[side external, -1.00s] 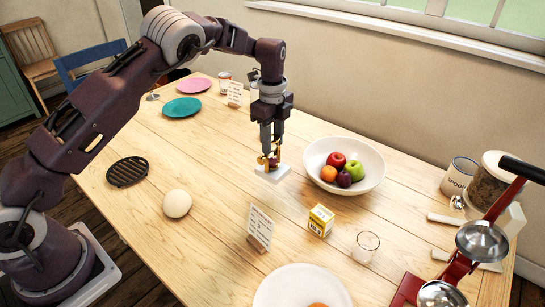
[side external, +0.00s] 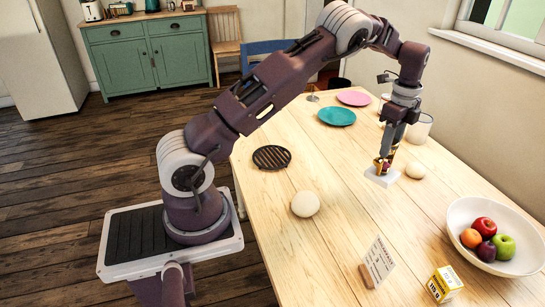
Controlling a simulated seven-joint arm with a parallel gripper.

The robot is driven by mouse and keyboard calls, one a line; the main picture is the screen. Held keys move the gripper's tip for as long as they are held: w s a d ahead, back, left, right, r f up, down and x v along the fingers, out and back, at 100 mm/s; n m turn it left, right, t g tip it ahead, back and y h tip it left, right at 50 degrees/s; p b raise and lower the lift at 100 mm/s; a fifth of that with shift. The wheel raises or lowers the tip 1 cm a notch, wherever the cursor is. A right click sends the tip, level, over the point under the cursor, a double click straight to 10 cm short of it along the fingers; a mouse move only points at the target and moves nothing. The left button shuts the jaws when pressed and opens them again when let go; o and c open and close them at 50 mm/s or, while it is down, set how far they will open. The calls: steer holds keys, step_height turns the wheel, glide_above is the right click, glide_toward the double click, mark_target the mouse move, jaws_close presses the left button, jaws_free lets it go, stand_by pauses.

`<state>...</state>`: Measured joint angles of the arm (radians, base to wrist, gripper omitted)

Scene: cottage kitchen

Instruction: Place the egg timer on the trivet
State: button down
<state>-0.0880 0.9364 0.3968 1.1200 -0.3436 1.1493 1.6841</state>
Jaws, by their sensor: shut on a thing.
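My gripper (side external: 386,158) points down and is shut on a small brass-coloured piece with red in it and a white square base (side external: 381,177), which looks like the egg timer. The fingers hide much of it. It is upright over the table's middle; I cannot tell whether its base touches the wood. The trivet (side external: 272,157), a dark round slatted piece, lies flat near the table's left edge, left of my gripper and well apart from it. Its top is bare.
A pale egg-shaped thing (side external: 305,204) sits between trivet and timer, nearer the camera. A smaller one (side external: 415,170) and a white mug (side external: 420,128) are right of my gripper. A fruit bowl (side external: 459,236), card (side external: 379,262), yellow box (side external: 444,283) and teal plate (side external: 337,117) stand around.

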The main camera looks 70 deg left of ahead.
steer(key=s+a+r+n, duration=0.1)
steer(key=s+a+n, duration=0.35)
steer(key=a, duration=0.55)
steer(key=s+a+n, duration=0.3)
steer(key=s+a, duration=0.2)
steer(key=a, duration=0.5)
steer(key=s+a+n, duration=0.6)
steer(key=s+a, duration=0.6)
steer(key=s, duration=0.2)
step_height(320, 180, down, 9)
steer(key=shift+d+f, duration=0.2)
steer(key=shift+f, duration=0.1)
steer(key=c, duration=0.9)
jaws_free()
steer(key=shift+c, duration=0.2)
